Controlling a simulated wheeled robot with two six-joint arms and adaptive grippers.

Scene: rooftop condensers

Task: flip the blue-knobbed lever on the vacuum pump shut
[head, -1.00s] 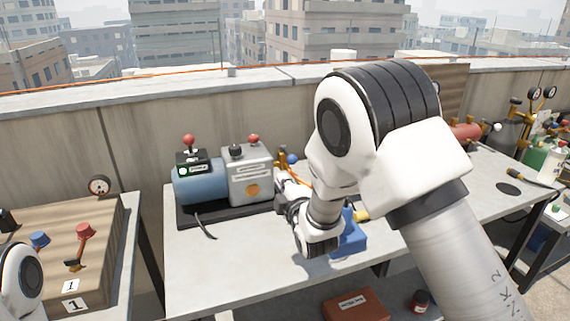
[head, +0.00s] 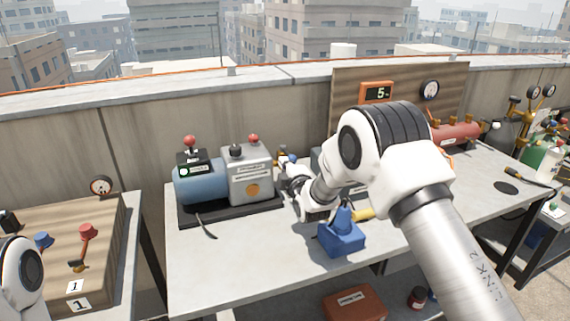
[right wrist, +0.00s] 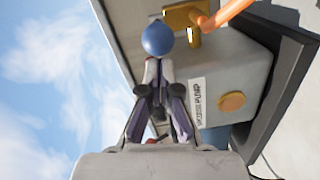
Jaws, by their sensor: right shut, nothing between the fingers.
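The vacuum pump (head: 248,175), a grey box joined to a blue cylinder, stands on a dark base on the table. The blue knob (head: 293,158) shows small at the pump's right side. In the right wrist view the knob (right wrist: 157,39) is large, beside a brass valve body (right wrist: 183,17) with an orange bar (right wrist: 228,12). My right gripper (right wrist: 155,68) is shut and empty, its fingertips at the knob's near side; I cannot tell if they touch. In the head view my right gripper (head: 287,169) partly hides the lever. My left gripper is out of view.
A blue holder (head: 341,238) and a yellow-handled tool (head: 363,214) lie on the table (head: 240,265) below my right arm. A board with a display (head: 377,93) and gauge stands behind. A wooden panel (head: 95,240) with levers is at left. The table's front left is clear.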

